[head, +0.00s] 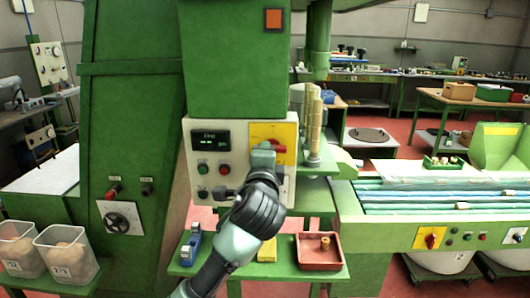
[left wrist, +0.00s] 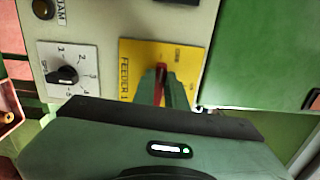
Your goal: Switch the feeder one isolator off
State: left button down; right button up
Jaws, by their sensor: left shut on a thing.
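The feeder one isolator is a red handle (left wrist: 160,78) on a yellow plate (left wrist: 132,62) lettered FEEDER 1 in the left wrist view. In the head view, the yellow plate (head: 287,138) is at the right of the grey control panel (head: 243,186). My left gripper (head: 264,152) is at this plate, covering much of the handle. In the left wrist view the left gripper (left wrist: 163,88) is shut on the red handle, whose tip shows beyond the fingers. The handle's off and on marks are too small to read. My right gripper is not in view.
A white dial plate with a black knob (left wrist: 67,75) sits beside the yellow plate. Buttons and a display (head: 210,140) are on the panel's left. Below stand a red tray (head: 320,262) and a blue tape dispenser (head: 192,243). Another red rotary switch (head: 431,238) is at right.

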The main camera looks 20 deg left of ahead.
pick_arm(q)
jog(key=shift+f+n, duration=0.15)
jog(key=shift+n, duration=0.25)
jog(key=c, duration=1.4)
grip_release()
jog(key=shift+c, duration=0.2)
jog(key=b+v, duration=0.2)
jog(key=v, duration=0.5)
jog(key=shift+s, duration=0.4)
jog(key=shift+d, duration=0.1)
